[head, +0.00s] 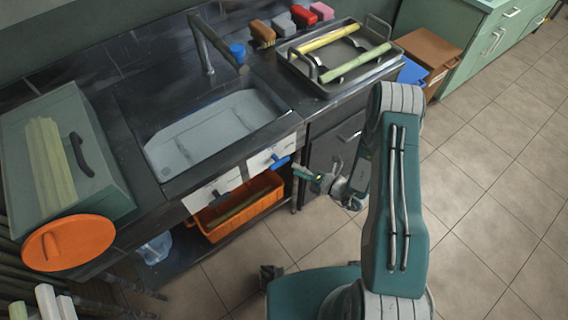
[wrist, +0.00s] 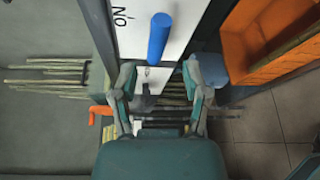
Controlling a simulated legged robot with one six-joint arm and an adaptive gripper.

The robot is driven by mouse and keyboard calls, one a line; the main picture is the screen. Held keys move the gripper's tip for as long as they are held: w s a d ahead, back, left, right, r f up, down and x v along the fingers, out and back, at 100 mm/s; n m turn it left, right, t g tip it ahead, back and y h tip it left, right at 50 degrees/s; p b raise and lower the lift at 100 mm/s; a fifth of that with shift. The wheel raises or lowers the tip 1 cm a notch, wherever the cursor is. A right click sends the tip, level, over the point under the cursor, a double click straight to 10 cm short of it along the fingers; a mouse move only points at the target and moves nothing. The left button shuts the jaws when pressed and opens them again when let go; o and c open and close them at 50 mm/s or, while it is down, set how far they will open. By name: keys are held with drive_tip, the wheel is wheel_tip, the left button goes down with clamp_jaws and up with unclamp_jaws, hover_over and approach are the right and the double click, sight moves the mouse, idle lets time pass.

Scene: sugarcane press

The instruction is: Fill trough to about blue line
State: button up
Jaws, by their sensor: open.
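The trough (head: 215,130) is a grey sunken basin in the dark counter. I cannot make out a blue line or a water level in it. A tap (head: 205,55) with a blue knob (head: 237,51) stands at its back edge. Two white panels are on the counter front, and a blue lever (head: 280,161) sticks out of the right one. My gripper (head: 312,178) is in front of the counter, just right of that lever. In the wrist view, my gripper (wrist: 160,80) is open and empty, with a blue handle (wrist: 159,38) on a white panel marked "ON" ahead, apart from the fingers.
An orange crate (head: 240,205) sits on the shelf below the panels. A metal tray (head: 340,57) with canes stands at the counter's right. A green box (head: 90,150) and an orange disc (head: 68,242) are at left. Tiled floor (head: 490,200) is clear at right.

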drive_tip(key=v, duration=0.4)
idle(0.4)
drive_tip(key=s+a+r+n+g+h, duration=0.1)
drive_tip(key=s+r+n+g, duration=0.1)
drive_tip(key=r+n+g, duration=0.4)
drive_tip(key=s+a+r+n+g, duration=0.1)
drive_tip(key=s+a+r+n, duration=0.15)
drive_tip(key=r+n, duration=0.6)
drive_tip(key=s+a+r+n+g+h, duration=0.1)
drive_tip(key=s+r+n+g, duration=0.25)
drive_tip(key=r+n, duration=0.4)
drive_tip(key=s+d+r+n+t+h, duration=0.3)
drive_tip(key=s+d+r+n+h, duration=0.1)
drive_tip(key=r+n, duration=0.4)
drive_tip(key=s+d+r+n+t+h, duration=0.3)
drive_tip(key=s+d+r+n+h, duration=0.2)
drive_tip(key=s+r+n+h, duration=0.2)
wheel_tip(320, 180, up, 2)
drive_tip(key=n+h, duration=0.1)
drive_tip(key=n, duration=0.2)
drive_tip(key=shift+s+d+n, duration=0.25)
drive_tip(key=shift+n, duration=0.05)
drive_tip(key=shift+t, duration=0.25)
